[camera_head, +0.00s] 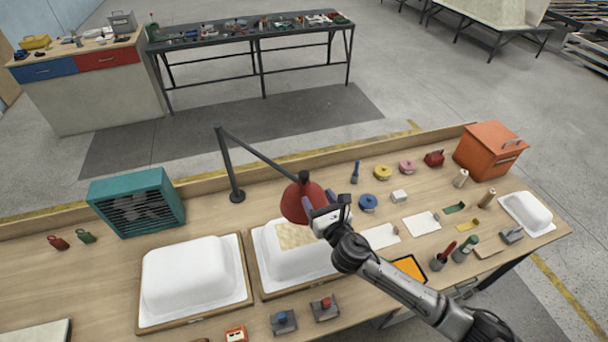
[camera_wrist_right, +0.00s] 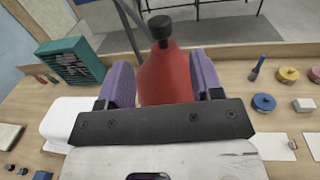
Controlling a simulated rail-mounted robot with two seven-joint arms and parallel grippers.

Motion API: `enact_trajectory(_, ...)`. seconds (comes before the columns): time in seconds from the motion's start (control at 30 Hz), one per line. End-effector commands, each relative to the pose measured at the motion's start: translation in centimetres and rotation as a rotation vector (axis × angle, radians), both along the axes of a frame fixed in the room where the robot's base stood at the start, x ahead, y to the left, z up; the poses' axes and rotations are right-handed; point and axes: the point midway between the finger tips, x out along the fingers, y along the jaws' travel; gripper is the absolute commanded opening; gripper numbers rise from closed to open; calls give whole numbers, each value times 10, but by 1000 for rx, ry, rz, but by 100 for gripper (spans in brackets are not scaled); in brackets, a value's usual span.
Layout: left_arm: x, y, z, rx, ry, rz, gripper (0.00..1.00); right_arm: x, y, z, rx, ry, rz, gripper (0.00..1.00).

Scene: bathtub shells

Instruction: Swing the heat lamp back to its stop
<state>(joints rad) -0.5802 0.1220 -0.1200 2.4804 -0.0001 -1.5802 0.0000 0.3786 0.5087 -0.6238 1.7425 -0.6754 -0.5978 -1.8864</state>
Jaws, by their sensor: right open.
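The heat lamp has a red shade (camera_head: 303,201) on a dark jointed arm, with its post (camera_head: 228,168) standing at the back of the bench. The shade hangs over the middle white shell (camera_head: 285,262), above a beige patch (camera_head: 294,236) on it. My right gripper (camera_head: 327,208) is at the right side of the shade. In the right wrist view the red shade (camera_wrist_right: 165,78) with its black knob lies between the two purple fingers of the open gripper (camera_wrist_right: 161,84); I cannot tell whether they touch it. My left gripper is not in view.
A teal fan heater (camera_head: 137,202) stands left of the post. Another white shell (camera_head: 193,275) is at the left. An orange box (camera_head: 490,150), tape rolls and small tools fill the right side. The bench between heater and post is clear.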

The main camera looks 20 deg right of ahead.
Motion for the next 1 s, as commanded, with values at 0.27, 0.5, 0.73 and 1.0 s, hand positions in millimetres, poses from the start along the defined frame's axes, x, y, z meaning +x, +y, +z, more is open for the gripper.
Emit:
enact_trajectory(0.27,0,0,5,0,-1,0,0,53,3,1,2,-1,-2,60)
enact_trajectory(0.5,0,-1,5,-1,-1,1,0,82,5,0,3,0,-2,60)
enact_trajectory(0.73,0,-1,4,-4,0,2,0,94,6,0,2,0,-1,60)
enact_trajectory(1.0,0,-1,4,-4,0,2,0,96,6,0,2,0,0,60)
